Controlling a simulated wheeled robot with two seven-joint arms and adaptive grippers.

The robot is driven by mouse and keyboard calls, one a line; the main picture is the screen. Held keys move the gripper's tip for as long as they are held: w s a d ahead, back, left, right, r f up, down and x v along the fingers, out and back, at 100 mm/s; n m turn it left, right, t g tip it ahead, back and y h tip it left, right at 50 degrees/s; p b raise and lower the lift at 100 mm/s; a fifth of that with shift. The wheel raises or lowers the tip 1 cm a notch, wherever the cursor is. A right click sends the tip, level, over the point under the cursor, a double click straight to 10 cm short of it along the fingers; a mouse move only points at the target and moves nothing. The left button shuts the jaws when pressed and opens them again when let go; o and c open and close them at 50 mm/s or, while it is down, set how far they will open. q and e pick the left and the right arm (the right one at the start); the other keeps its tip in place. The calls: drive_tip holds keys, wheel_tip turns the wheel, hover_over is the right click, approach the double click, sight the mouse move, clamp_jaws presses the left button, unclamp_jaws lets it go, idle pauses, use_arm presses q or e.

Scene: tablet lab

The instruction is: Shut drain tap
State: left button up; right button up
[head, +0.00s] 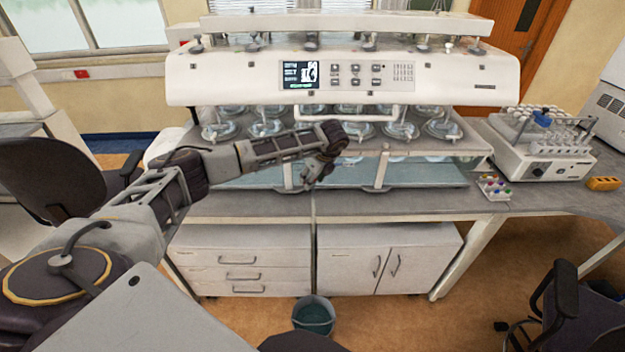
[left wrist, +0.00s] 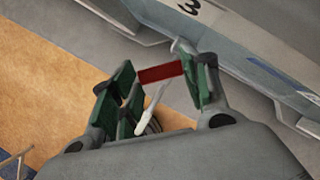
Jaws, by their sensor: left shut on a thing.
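My left gripper (head: 318,170) reaches the front of the dissolution tester's water bath, below its white control head. In the left wrist view the left gripper (left wrist: 160,76) has its green-padded fingers on both sides of a red bar, the drain tap's lever (left wrist: 160,72), and is shut on it. A thin white piece (left wrist: 150,115) shows between the fingers below the lever; I cannot tell how it joins the tap. In the head view the tap is hidden by the gripper. My right gripper is not in view.
The water bath (head: 420,172) stands on a grey bench over white cabinets (head: 245,262). A bucket (head: 314,315) stands on the floor below the bench front. A sample rack unit (head: 545,165) and small coloured vials (head: 494,188) are on the right. Chairs stand at both sides.

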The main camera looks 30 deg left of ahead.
use_arm(q)
drive_tip(key=shift+a+f+m+t+b, duration=0.1)
drive_tip(key=shift+m+t+b, duration=0.15)
drive_tip(key=shift+m+b, duration=0.45)
drive_tip(key=shift+a+r+m+t+b, duration=0.1)
drive_tip(key=shift+a+m+t+b, duration=0.1)
drive_tip(key=shift+m+b, duration=0.5)
drive_tip(key=shift+a+f+m+t+b, duration=0.1)
drive_tip(key=shift+m+t+b, duration=0.15)
drive_tip(key=shift+m+b, duration=0.4)
drive_tip(key=m+b, duration=0.2)
drive_tip(key=m+t+h+b, duration=0.1)
drive_tip(key=b, duration=0.1)
drive_tip(key=shift+a+m, duration=0.2)
drive_tip(key=shift+m, duration=0.15)
drive_tip(key=shift+m+h+b, duration=0.3)
drive_tip(key=shift+b, duration=0.1)
drive_tip(key=shift+w, duration=0.1)
drive_tip(key=o, duration=0.7)
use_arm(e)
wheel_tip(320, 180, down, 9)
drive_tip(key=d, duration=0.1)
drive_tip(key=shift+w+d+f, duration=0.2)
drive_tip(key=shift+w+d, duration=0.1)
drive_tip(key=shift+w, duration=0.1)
use_arm(q)
drive_tip(key=shift+o, duration=0.2)
drive_tip(key=shift+r, duration=0.2)
